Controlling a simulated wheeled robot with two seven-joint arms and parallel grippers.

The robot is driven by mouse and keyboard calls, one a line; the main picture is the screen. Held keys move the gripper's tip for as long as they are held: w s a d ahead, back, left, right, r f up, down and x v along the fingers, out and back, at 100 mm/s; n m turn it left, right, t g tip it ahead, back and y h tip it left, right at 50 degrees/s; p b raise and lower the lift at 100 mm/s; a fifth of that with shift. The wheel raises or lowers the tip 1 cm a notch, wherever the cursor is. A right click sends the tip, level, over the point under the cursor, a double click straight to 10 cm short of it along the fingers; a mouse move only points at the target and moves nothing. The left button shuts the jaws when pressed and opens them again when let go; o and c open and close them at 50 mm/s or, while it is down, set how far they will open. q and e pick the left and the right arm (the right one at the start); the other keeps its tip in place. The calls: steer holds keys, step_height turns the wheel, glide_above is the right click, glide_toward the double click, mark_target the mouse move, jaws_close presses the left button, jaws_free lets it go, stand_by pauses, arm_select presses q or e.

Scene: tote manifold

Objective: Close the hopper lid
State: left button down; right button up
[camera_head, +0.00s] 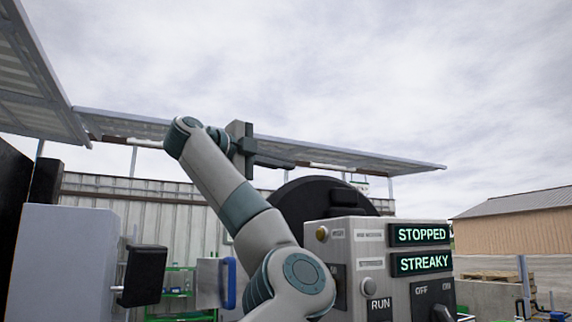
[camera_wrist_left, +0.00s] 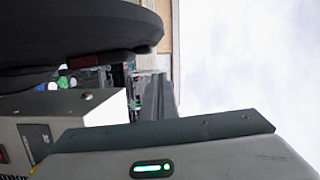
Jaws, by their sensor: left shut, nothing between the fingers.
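The hopper lid (camera_head: 300,205) appears to be the large dark round disc that stands up behind the control box in the head view; the box hides its lower part. The dark disc also fills the upper left of the left wrist view (camera_wrist_left: 70,28). My left gripper (camera_head: 290,165) is shut and empty, above the disc's upper edge in the picture. In the left wrist view its dark fingers (camera_wrist_left: 158,95) point up, to the right of the disc. Whether they touch it I cannot tell. My right gripper is not in view.
The control box (camera_head: 345,235) has lit signs "STOPPED" and "STREAKY" (camera_head: 421,264). A pale cabinet (camera_head: 65,265) with a black block (camera_head: 144,276) stands at left. A blue handle (camera_head: 229,283) shows near my arm. A canopy (camera_head: 350,156) spans behind; open sky is above.

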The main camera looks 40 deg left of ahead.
arm_select(q)
steer(key=w+a+p, duration=0.2)
steer(key=w+p, duration=0.7)
steer(key=w, duration=0.1)
steer(key=shift+w+a+f, duration=0.2)
steer(key=shift+f, duration=0.15)
steer(key=shift+a+f, duration=0.1)
steer(key=shift+a, duration=0.05)
